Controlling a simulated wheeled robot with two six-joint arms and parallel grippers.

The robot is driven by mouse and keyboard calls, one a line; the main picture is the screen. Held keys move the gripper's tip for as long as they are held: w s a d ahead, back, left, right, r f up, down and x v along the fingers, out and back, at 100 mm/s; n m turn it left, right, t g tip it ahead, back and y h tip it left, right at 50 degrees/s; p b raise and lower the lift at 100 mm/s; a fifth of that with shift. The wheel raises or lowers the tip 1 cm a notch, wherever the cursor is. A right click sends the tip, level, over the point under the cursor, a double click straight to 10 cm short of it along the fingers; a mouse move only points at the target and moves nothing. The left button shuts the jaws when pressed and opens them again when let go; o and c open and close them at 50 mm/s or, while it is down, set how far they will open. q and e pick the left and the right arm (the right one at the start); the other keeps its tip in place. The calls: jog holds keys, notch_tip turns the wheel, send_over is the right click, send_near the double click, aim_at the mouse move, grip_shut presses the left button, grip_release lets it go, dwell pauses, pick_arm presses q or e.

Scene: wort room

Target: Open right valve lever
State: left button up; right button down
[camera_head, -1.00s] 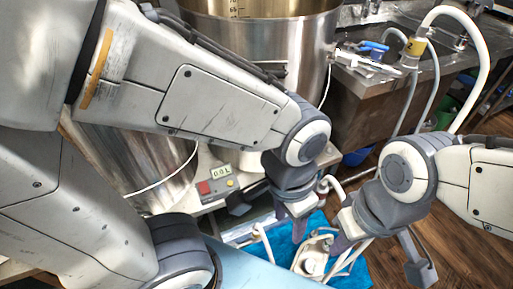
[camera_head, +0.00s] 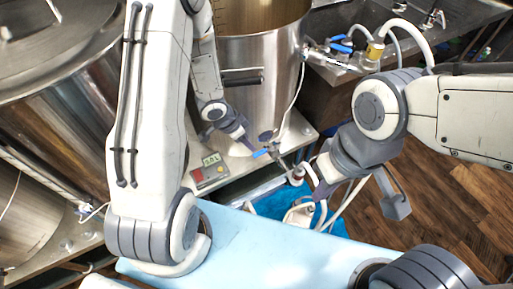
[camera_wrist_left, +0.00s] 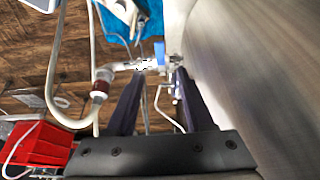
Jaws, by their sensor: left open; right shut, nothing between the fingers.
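The valve lever (camera_head: 261,153) is small and blue. It sits on the outlet at the foot of the steel kettle (camera_head: 262,70). In the left wrist view the blue lever (camera_wrist_left: 160,53) shows upright between and just beyond my fingertips. My left gripper (camera_head: 247,144) is open at the lever; its fingers (camera_wrist_left: 158,74) straddle the line to it, and I cannot tell whether they touch it. My right gripper (camera_head: 322,190) is shut and empty, right of the valve beside the white hose. The hose has a dark red connector (camera_wrist_left: 101,84) at the valve outlet.
A control box (camera_head: 210,173) with a display and red switch stands left of the valve. A blue cloth (camera_head: 272,203) with a white pump lies below. Blue-handled taps (camera_head: 341,47) are at the back sink. A red crate (camera_wrist_left: 38,144) shows in the wrist view. The kettle wall is close on the right there.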

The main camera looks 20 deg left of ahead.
aim_at(259, 153)
pick_arm(q)
jog(key=b+x, duration=0.2)
jog(key=x, duration=0.7)
jog(key=shift+b, duration=0.3)
grip_shut()
dwell(0.9)
